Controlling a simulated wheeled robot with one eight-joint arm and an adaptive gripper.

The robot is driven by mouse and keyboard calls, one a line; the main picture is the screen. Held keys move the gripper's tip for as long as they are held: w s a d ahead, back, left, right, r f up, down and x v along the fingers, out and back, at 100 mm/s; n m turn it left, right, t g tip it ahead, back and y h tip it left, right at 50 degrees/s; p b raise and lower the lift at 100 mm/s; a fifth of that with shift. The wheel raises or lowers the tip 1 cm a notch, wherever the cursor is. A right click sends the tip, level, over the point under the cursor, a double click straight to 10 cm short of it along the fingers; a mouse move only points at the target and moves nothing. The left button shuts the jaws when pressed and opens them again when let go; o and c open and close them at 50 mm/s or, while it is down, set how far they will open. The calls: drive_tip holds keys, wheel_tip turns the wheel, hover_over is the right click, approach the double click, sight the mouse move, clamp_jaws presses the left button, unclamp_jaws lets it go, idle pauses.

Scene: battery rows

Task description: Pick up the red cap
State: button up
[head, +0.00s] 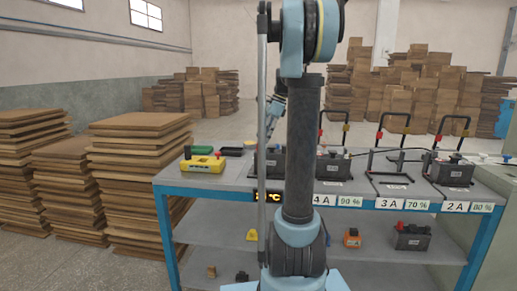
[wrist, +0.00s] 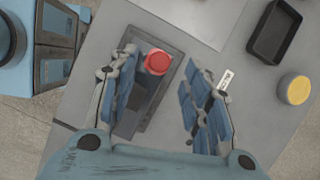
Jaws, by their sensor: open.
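The red cap (wrist: 158,62) is a round red disc on a dark battery (wrist: 133,125) in the wrist view. My gripper (wrist: 163,70) is open, with one blue padded finger to the left of the cap and the other to its right. The cap lies nearer the left finger, and I see no contact. The fingers hide parts of the battery. In the head view my gripper is mostly hidden behind my arm, above a dark battery (head: 269,162) on the bench. I cannot make out this cap there.
The wrist view shows a black tray (wrist: 257,48) and a yellow round lid (wrist: 295,90) at right. A yellow case (head: 203,165) sits at left.

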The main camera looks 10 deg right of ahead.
drive_tip(key=shift+x, duration=1.75)
drive_tip(key=c, duration=0.8)
wheel_tip(320, 180, up, 10)
clamp_jaws()
drive_tip(key=shift+r, duration=0.7)
